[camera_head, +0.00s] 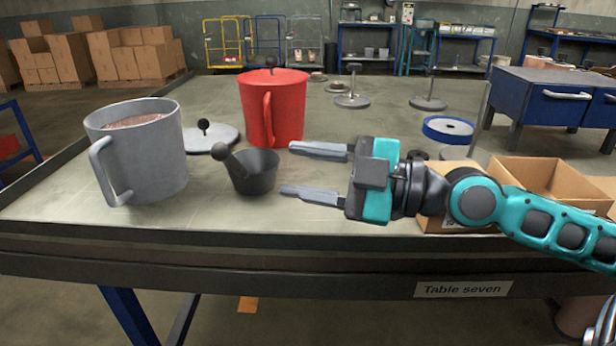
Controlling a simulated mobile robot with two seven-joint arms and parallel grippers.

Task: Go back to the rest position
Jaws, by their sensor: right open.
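My right gripper (312,171) reaches in from the right over the table. Its two fingers are apart and point left, with nothing between them. A dark grey scoop (254,172) with a ball-ended handle stands on the table just left of the fingertips. I cannot tell whether the nearer fingertip touches it. My left gripper is not in view.
A large grey mug (150,160) with brown contents stands at the left. A lidded red mug (285,105) and a grey lid (212,138) are behind the scoop. A blue-rimmed disc (448,130) and cardboard boxes (545,180) are at the right. The table's front edge (250,240) is near.

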